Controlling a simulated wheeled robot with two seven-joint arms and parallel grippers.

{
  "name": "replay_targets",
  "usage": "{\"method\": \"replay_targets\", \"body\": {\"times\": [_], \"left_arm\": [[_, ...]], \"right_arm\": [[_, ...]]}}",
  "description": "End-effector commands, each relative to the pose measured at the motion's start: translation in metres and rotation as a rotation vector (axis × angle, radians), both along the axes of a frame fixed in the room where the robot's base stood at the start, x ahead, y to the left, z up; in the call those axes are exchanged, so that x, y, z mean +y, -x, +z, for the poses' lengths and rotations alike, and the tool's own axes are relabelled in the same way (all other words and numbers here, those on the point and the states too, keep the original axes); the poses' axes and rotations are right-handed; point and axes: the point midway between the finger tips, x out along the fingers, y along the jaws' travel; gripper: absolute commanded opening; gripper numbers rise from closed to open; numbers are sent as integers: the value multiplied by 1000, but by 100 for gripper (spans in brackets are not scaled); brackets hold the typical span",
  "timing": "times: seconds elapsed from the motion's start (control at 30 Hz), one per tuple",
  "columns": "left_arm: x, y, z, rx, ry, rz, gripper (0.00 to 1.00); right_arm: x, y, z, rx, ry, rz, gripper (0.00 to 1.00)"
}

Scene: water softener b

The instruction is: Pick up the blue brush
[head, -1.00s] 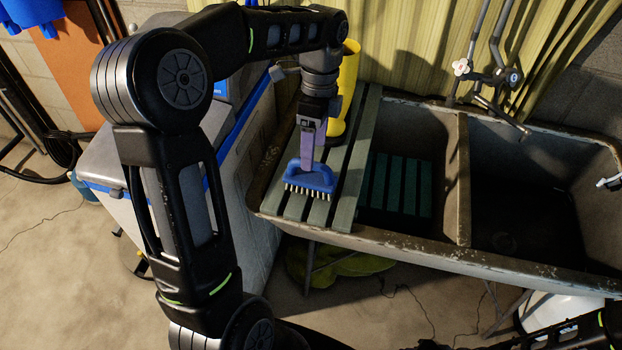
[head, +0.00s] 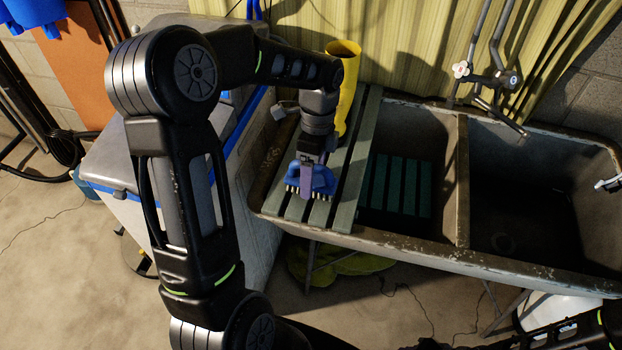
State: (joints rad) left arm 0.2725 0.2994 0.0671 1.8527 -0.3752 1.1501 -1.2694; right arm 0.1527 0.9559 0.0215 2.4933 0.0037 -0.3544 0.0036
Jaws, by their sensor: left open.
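The blue brush (head: 325,178) with pale bristles sits on the grey-green slatted board (head: 357,165) laid over the left end of the double sink. My left gripper (head: 307,187) reaches down from above at the brush, with a purple-grey finger in front of the brush's blue body. The gripper is open. It hides part of the brush, and I cannot tell whether the fingers touch it.
The double sink (head: 464,180) has two basins, with a tap (head: 487,78) at the back. A large pale box with blue edging (head: 130,215) stands left of the sink. Open floor lies in front.

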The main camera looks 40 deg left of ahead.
Motion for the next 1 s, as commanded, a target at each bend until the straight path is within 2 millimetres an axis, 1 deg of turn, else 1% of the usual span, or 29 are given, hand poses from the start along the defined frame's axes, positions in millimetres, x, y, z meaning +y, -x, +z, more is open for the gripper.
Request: {"method": "replay_targets", "body": {"times": [0.57, 1.0], "left_arm": [[0, 0, -1, -1, 0, 1, 74], [0, 0, -1, 0, 0, 1, 39]], "right_arm": [[0, 0, 0, 0, 0, 0, 36], [0, 0, 0, 0, 0, 0, 36]]}}
